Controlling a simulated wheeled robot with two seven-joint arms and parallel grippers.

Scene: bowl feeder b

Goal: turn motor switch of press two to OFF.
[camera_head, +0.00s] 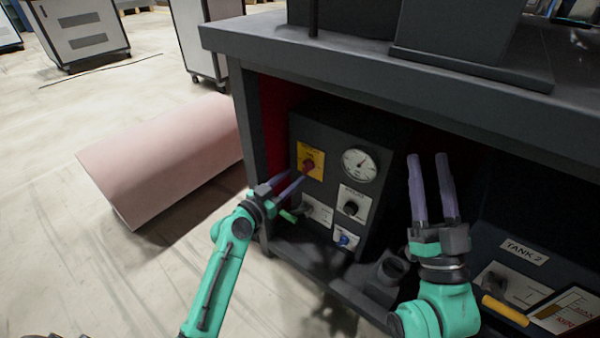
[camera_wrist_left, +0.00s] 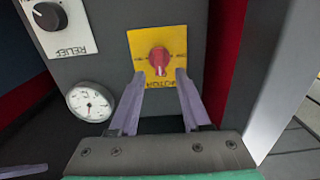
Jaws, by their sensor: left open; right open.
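The motor switch is a red rotary knob (camera_head: 308,165) on a yellow plate (camera_head: 316,157), on the dark control box under the bench. In the left wrist view, the red knob (camera_wrist_left: 159,57) has its lighter ridge roughly in line with the fingers; the small position marks are too blurred to read. My left gripper (camera_head: 295,174) is open, pointing at the knob. In the left wrist view its fingertips (camera_wrist_left: 160,74) lie on either side of the knob's near end; contact cannot be told. My right gripper (camera_head: 428,158) is open, empty and raised, right of the box.
The box also carries a gauge (camera_head: 360,165), a black relief knob (camera_head: 351,208) and a blue knob (camera_head: 345,240). The bench top (camera_head: 300,50) overhangs it. A Tank 2 unit (camera_head: 520,250) stands at right. A pink block (camera_head: 165,155) lies at left.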

